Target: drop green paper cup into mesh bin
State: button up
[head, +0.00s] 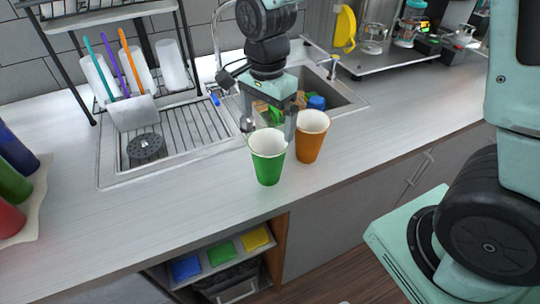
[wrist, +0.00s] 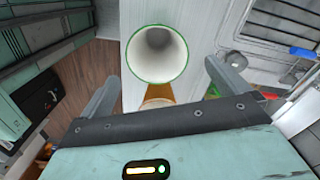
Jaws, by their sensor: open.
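A green paper cup (head: 268,165) with a white inside stands upright near the front edge of the counter. In the wrist view the green cup (wrist: 157,55) shows its open mouth ahead of and between my fingers. My gripper (head: 268,126) is open and empty, pointing down just behind and above the cup; I cannot tell whether a finger touches it. In the wrist view my gripper (wrist: 165,80) has its fingers spread wide. A dark bin (head: 235,277), perhaps the mesh bin, is partly visible low in the open cabinet; its mesh is not clear.
An orange cup (head: 311,143) stands close right of the green cup. A sink (head: 335,98) with several items lies behind. A dish rack (head: 190,135) is at left. Blue, green and yellow containers (head: 222,252) sit on a shelf above the dark bin.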

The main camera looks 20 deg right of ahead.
aim_at(267, 139)
notch_tip(267, 139, down, 6)
jog(key=shift+f+p, duration=0.15)
jog(key=shift+p, duration=0.5)
jog(key=shift+s+f+p, duration=0.2)
jog(key=shift+f+p, duration=1.05)
jog(key=shift+f, duration=1.45)
jog(key=c, duration=0.9)
jog(key=shift+r, duration=0.1)
jog(key=shift+c, duration=0.6)
